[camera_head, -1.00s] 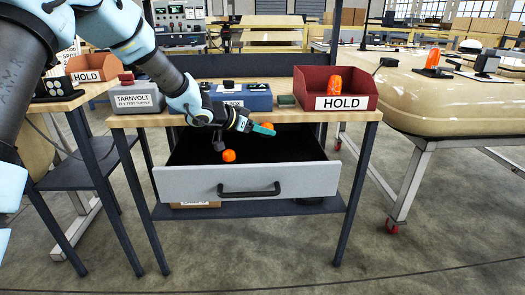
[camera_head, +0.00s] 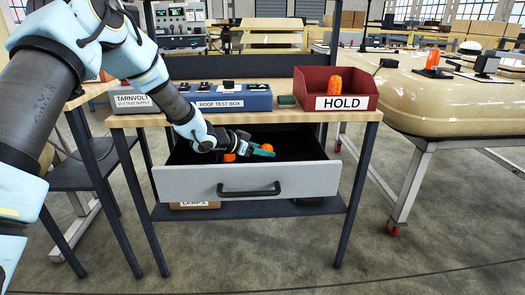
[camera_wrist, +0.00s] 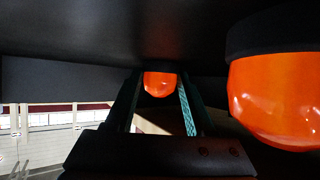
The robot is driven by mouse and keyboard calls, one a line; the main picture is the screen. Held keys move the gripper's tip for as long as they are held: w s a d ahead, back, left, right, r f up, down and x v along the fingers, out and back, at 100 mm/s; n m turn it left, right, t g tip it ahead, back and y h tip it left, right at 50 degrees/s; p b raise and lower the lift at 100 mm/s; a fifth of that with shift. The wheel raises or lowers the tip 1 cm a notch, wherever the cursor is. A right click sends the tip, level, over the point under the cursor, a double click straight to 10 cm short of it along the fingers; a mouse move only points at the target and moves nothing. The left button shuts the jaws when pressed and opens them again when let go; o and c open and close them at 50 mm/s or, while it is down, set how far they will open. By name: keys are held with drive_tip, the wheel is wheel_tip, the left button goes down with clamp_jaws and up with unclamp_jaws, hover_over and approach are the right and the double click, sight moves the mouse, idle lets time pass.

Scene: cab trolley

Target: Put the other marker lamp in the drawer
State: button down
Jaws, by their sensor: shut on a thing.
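My gripper (camera_head: 262,151) is shut on an orange marker lamp (camera_head: 267,147), inside the mouth of the open grey drawer (camera_head: 170,187). In the wrist view the held lamp (camera_wrist: 160,84) shows between the two fingers (camera_wrist: 160,105), with a dark base. A second orange lamp (camera_head: 228,157) is in the drawer to the left, partly hidden by my gripper. It looks large at the right of the wrist view (camera_wrist: 285,95), apart from the fingers. Whether the held lamp touches the drawer floor cannot be told.
A red HOLD bin (camera_head: 305,100) with another orange lamp (camera_head: 334,85) stands on the bench top (camera_head: 145,121) above the drawer. A blue roof test box (camera_head: 230,97) stands left of it. A cream cab roof (camera_head: 450,100) with an orange lamp (camera_head: 433,58) is at the right.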

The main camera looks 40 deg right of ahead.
drive_tip(key=shift+c, duration=1.3)
unclamp_jaws()
drive_tip(key=shift+r, duration=0.15)
drive_tip(key=v, duration=1.2)
